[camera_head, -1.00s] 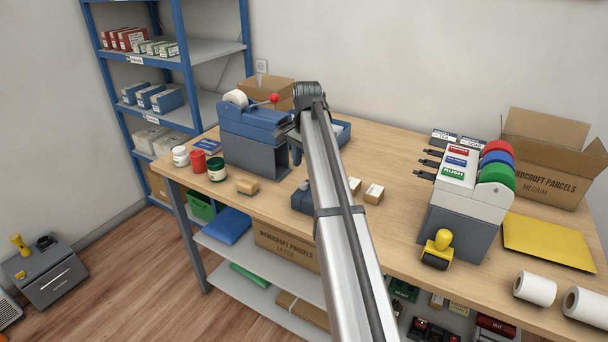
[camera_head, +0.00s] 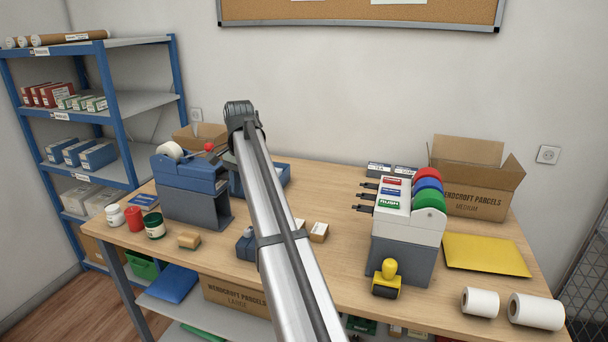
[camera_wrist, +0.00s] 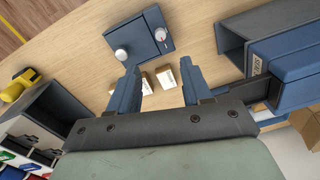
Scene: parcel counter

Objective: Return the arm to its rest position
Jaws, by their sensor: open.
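My arm reaches out over the counter (camera_head: 335,262) in the head view, and its dark end is beside the blue dispenser. The jaws are hidden in that view. In the wrist view my gripper (camera_wrist: 158,88) is open, with two blue fingers apart and nothing between them. Beyond the fingertips, small boxes (camera_wrist: 166,77) and a blue block with two knobs (camera_wrist: 139,41) lie on the wooden top. One small box (camera_head: 319,232) shows right of my arm in the head view.
The blue dispenser (camera_head: 190,187) stands left of my arm, with jars (camera_head: 154,226) to its left. The label dispenser (camera_head: 405,225), yellow stamp (camera_head: 387,279), yellow envelope (camera_head: 486,254), paper rolls (camera_head: 536,311) and open carton (camera_head: 475,178) are at right. Blue shelving (camera_head: 108,115) stands at left.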

